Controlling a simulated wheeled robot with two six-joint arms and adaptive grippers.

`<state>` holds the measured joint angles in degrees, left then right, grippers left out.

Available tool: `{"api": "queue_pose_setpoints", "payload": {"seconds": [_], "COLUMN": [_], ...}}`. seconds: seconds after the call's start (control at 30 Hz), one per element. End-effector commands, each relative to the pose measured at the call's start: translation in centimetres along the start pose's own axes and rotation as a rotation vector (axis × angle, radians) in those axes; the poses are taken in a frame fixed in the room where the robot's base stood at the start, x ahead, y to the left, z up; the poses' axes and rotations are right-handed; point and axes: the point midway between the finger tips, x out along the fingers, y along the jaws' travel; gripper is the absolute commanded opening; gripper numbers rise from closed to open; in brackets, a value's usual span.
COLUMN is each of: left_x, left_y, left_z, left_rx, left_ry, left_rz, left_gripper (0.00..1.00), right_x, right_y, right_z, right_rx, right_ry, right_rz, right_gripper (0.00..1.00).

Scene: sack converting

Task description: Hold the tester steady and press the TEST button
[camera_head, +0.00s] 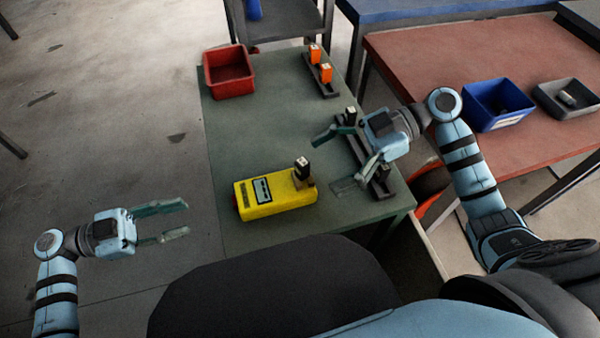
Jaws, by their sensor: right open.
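The yellow tester (284,200) lies on the green table near its front edge, with a small display on its top face. A dark block with a pale top (302,170) stands upright at its right end. I cannot make out the TEST button. My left gripper (187,218) is open and empty, left of the tester and apart from it, beyond the table's left edge in the picture. My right gripper (338,161) is open and empty, up and to the right of the tester, in front of a dark rack (352,143).
A red bin (229,74) stands at the table's back left. Another dark rack (320,74) holds orange-bodied blocks (325,73). A reddish table (430,60) at right bears a blue bin (497,103) and a grey tray (567,99). The green table (255,135) is clear behind the tester.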

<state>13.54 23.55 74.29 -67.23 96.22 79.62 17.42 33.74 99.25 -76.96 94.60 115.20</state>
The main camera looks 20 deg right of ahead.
Motion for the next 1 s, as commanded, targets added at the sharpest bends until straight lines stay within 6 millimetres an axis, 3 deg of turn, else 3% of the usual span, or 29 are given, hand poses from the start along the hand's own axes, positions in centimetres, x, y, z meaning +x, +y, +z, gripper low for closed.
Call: {"api": "queue_pose_setpoints", "payload": {"seconds": [0.1,0.3,0.63,1.0], "left_x": [0.0,0.0,0.0,0.0], "left_y": [0.0,0.0,0.0,0.0], "left_z": [0.0,0.0,0.0,0.0], "left_rx": [0.0,0.0,0.0,0.0], "left_ry": [0.0,0.0,0.0,0.0], "left_rz": [0.0,0.0,0.0,0.0], "left_gripper": [0.33,0.33,0.33,0.33], "right_x": [3.2,6.5,7.1,7.1], "right_y": [0.0,0.0,0.0,0.0], "right_z": [-0.1,-0.1,0.0,0.0], "right_rx": [-0.001,0.0,0.001,0.0], "right_ry": [0.006,0.003,0.0,0.0], "right_rz": [-0.001,-0.001,0.001,0.001], "right_gripper": [0.83,0.83,0.82,0.23]}}
